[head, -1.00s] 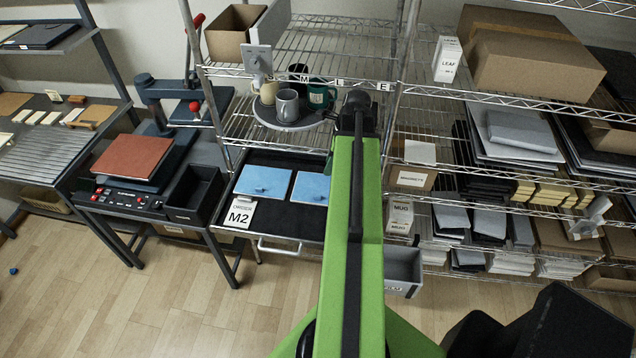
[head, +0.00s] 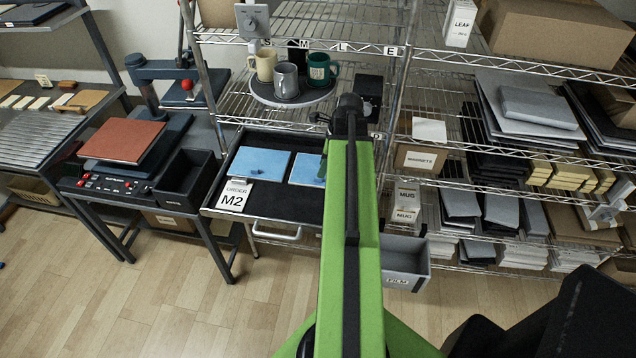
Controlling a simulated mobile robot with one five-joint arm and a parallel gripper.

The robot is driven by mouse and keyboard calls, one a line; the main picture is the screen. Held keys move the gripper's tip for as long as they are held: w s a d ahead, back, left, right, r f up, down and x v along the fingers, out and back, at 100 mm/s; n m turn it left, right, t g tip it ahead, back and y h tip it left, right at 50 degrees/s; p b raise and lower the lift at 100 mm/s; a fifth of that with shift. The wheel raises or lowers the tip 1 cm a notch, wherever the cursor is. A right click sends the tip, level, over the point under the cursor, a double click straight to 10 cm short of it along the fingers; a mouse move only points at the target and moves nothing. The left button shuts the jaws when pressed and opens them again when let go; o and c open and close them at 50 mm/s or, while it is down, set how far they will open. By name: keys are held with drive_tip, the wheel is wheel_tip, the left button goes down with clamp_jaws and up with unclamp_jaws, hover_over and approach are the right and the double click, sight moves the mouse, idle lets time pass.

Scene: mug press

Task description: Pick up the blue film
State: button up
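Two flat blue films lie side by side on the black pull-out tray (head: 296,222), each with a small dark tab. The left blue film (head: 262,163) is fully in sight. The right blue film (head: 304,170) is partly hidden by my green arm. My gripper (head: 345,118) is at the far end of the arm, in line with the tray's right side. Its fingers are hidden or too small to make out, so I cannot tell whether they are open. A card marked M2 (head: 234,196) lies at the tray's front left.
Three mugs (head: 287,80) stand on a round grey stand above the tray. A heat press (head: 126,142) and a black bin (head: 184,178) are on the left bench. A grey bin labelled FILM (head: 398,280) sticks out at the right. The floor in front is clear.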

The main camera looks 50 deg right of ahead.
drive_tip(key=b+x, duration=0.5)
drive_tip(key=shift+f, duration=0.2)
drive_tip(key=shift+r, duration=0.2)
clamp_jaws()
